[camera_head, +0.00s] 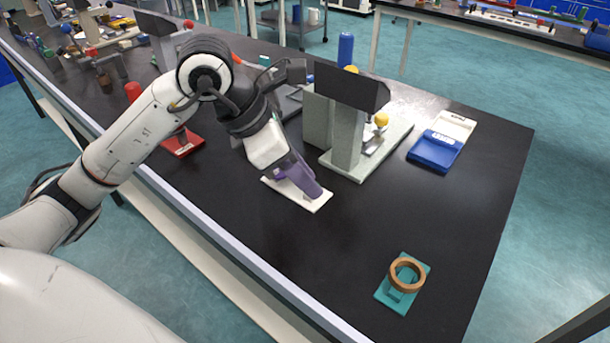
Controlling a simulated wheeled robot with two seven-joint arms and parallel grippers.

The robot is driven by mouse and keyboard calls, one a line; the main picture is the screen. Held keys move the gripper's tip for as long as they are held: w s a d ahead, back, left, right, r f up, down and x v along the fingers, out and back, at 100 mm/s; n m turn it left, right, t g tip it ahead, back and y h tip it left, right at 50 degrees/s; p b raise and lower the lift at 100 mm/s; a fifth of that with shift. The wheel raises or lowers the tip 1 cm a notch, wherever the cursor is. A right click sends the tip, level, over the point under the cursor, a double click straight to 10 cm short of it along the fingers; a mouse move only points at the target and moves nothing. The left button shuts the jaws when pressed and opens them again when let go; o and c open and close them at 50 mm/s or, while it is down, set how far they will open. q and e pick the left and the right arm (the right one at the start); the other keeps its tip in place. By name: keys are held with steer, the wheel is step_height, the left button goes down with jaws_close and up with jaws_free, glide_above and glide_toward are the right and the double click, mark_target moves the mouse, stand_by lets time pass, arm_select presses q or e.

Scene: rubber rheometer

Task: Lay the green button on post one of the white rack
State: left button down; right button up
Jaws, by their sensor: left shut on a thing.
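The white rack (318,205) is a small flat white plate on the black bench, in front of the grey machine. My left gripper (312,190), with purple fingers, points down right over the rack and covers much of it, including its posts. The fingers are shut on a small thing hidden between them. I see no green button lying free near the rack, so the held thing fits the green button, though its colour does not show. I cannot tell whether it touches a post. My right gripper is not in view.
A grey machine (345,140) with a dark panel stands just behind the rack. A blue and white tray (434,152) lies to its right. A teal stand (388,297) with an orange ring (407,275) is near the front right. Bench between them is clear.

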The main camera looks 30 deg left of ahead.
arm_select(q)
steer(key=shift+f, duration=0.1)
steer(key=c, duration=1.5)
jaws_free()
steer(key=shift+c, duration=0.2)
steer(key=shift+a+r, duration=0.1)
steer(key=shift+r, duration=0.25)
steer(key=v, duration=1.1)
steer(key=shift+s+r+p, duration=0.2)
steer(key=shift+s+p, duration=0.05)
steer(key=shift+p, duration=0.15)
